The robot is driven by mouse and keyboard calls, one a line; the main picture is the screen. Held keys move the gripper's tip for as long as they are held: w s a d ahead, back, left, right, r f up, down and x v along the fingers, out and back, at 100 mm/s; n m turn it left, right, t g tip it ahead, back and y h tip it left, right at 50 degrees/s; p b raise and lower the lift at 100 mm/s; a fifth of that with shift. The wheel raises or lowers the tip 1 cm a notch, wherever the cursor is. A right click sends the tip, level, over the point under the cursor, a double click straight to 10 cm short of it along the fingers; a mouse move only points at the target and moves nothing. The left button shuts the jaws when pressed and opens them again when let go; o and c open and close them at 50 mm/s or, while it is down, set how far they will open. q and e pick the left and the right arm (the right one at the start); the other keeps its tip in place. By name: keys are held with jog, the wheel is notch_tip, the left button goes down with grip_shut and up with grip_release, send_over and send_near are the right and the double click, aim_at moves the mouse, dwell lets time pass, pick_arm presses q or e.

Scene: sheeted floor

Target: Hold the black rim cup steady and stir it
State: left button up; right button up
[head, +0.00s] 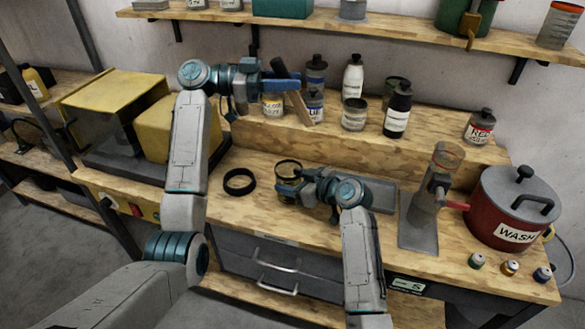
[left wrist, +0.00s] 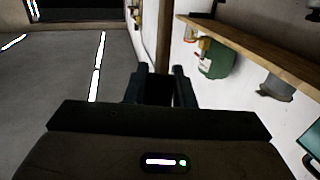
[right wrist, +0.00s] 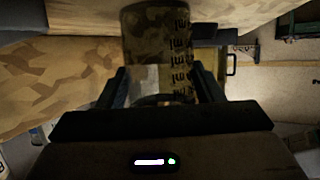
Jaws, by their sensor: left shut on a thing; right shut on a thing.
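The black rim cup (head: 288,166) is a clear cup with a dark rim near the middle of the bench. My right gripper (head: 290,187) is shut on it from the front right. In the right wrist view the cup (right wrist: 155,45) shows graduation marks between the fingers. I cannot tell whether its base touches the bench. My left gripper (head: 283,85) is shut on a stirring stick (head: 298,107) with a dark upper end and a pale wooden lower end. The stick is tilted, above and apart from the cup. In the left wrist view the held part is dark and unclear.
A black ring (head: 239,182) lies left of the cup. Bottles and jars, including a black bottle (head: 397,112), stand on the raised step behind. A red WASH pot (head: 512,208) and a metal stand (head: 420,218) are at right. A yellow machine (head: 166,127) is at left.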

pick_arm(q)
jog(key=y, duration=0.2)
send_over(289, 183)
jog(key=w+a, duration=0.3)
notch_tip(289, 183, down, 8)
jog(key=shift+a+f, duration=1.6)
jog(key=shift+f, duration=0.1)
jog(key=shift+t, duration=0.4)
jog(key=shift+s+d+f, duration=0.1)
jog(key=shift+d+f, duration=0.45)
jog(key=shift+f, duration=1.2)
jog(key=shift+d+f, duration=0.5)
jog(key=shift+f, duration=1.25)
jog(key=shift+s+d+f, duration=0.1)
jog(key=shift+d+f, duration=0.45)
jog(key=shift+f, duration=1.2)
jog(key=shift+w+d, duration=0.15)
jog(key=shift+d, duration=0.15)
